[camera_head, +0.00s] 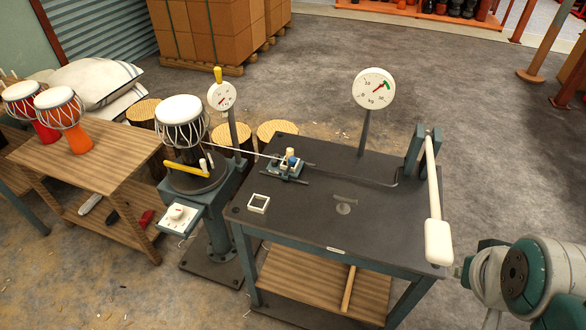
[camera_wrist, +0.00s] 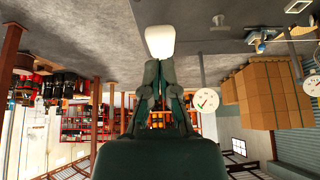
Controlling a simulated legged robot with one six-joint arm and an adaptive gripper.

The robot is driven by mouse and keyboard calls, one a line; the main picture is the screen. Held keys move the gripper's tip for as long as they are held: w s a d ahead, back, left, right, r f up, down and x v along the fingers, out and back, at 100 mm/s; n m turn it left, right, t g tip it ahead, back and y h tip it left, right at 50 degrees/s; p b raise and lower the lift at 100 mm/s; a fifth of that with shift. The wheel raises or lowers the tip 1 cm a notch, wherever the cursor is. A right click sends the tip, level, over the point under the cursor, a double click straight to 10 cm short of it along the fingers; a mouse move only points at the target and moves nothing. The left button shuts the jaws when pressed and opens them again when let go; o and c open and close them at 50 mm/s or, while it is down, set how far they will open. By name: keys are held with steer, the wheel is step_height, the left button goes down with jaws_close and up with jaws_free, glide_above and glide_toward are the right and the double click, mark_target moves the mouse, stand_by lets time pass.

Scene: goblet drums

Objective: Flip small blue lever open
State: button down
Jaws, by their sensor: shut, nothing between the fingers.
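The small blue lever (camera_head: 291,161) is a tiny blue part on a small clamp device (camera_head: 284,171) near the middle of the dark tabletop. A cream knob stands beside it, and the lever's exact position is too small to tell. In the wrist view a small blue part (camera_wrist: 260,46) shows at the upper right, far to the side of my fingers. My gripper (camera_wrist: 160,62) is shut and empty, with its fingertips pointing toward the white paddle of a long handle (camera_wrist: 160,41). I cannot tell whether they touch it. The fingers are not visible in the head view.
The long white handle (camera_head: 437,242) hangs at the table's right edge, near my arm. A large dial (camera_head: 374,89) stands on a post at the table's back. A drum (camera_head: 181,121) on a stand is to the left. The front right tabletop (camera_head: 370,225) is mostly clear.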

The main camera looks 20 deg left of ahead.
steer(key=w+a+f+m+t+y, duration=0.1)
steer(key=w+a+f+m+t, duration=0.15)
steer(key=w, duration=0.65)
steer(key=w+a+f+m+t+y, duration=0.15)
steer(key=w+a, duration=0.25)
steer(key=w, duration=0.4)
steer(key=w+a+f+m+t, duration=0.2)
steer(key=w+a+f, duration=0.15)
steer(key=w, duration=0.55)
steer(key=w+a+f+m+t+y, duration=0.1)
steer(key=a+f+y, duration=0.1)
steer(key=a+f, duration=0.3)
steer(key=a+f+m+t+y, duration=0.1)
steer(key=a+f+m+y, duration=0.1)
steer(key=a+f, duration=0.3)
steer(key=w+a+f+m+t+y, duration=0.1)
steer(key=a+f+m+y, duration=0.1)
steer(key=a+f+y, duration=0.2)
steer(key=shift+w+a+f, duration=0.15)
steer(key=shift+a+f, duration=0.3)
steer(key=shift+f, duration=0.3)
steer(key=shift+w+a+f, duration=0.15)
steer(key=shift+a+f, duration=0.3)
steer(key=shift+f, duration=0.25)
steer(key=shift+s+a+f+m+y, duration=0.2)
steer(key=shift+s+f+m+y, duration=0.05)
steer(key=shift+f+m, duration=0.05)
